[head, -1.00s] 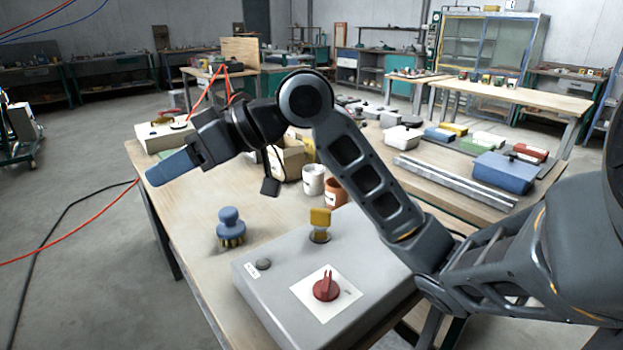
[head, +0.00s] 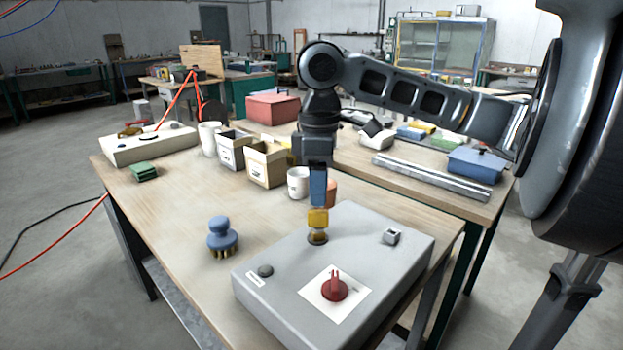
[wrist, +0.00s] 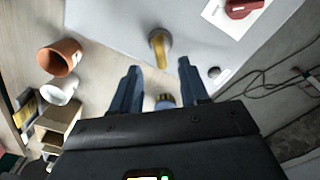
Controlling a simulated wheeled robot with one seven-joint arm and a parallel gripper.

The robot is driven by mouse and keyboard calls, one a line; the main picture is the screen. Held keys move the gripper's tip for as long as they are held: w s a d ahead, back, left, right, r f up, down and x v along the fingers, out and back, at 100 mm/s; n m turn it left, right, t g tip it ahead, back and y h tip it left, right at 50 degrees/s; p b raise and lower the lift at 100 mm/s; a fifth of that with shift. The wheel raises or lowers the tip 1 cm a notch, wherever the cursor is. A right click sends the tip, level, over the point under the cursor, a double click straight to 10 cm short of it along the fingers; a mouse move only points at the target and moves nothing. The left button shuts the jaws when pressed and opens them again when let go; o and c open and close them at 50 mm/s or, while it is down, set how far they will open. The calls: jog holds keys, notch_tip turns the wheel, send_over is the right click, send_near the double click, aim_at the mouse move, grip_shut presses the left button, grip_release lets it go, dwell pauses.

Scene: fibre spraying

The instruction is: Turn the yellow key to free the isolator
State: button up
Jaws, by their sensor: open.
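The yellow key (head: 318,218) stands upright in a round collar on top of the grey box (head: 385,245). It also shows in the wrist view (wrist: 160,47), just beyond the gap between my fingertips. My gripper (head: 318,203) points down directly over the key, its blue fingers at or just above the key's top; contact cannot be told. In the wrist view my gripper (wrist: 159,66) is open, with nothing held between the fingers. The red isolator knob (head: 335,289) sits on a white plate on the box, nearer the front. It also shows in the wrist view (wrist: 241,8).
A blue-handled brush (head: 222,236) stands left of the box. A white mug (head: 298,182), a terracotta pot (wrist: 62,57) and open cardboard boxes (head: 267,164) stand behind my gripper. A small grey block (head: 391,236) is on the box top. The table's left front is clear.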

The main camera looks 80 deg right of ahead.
aim_at(318, 211)
notch_tip(318, 211, down, 6)
jog(key=shift+f, duration=0.25)
grip_shut()
dwell(0.5)
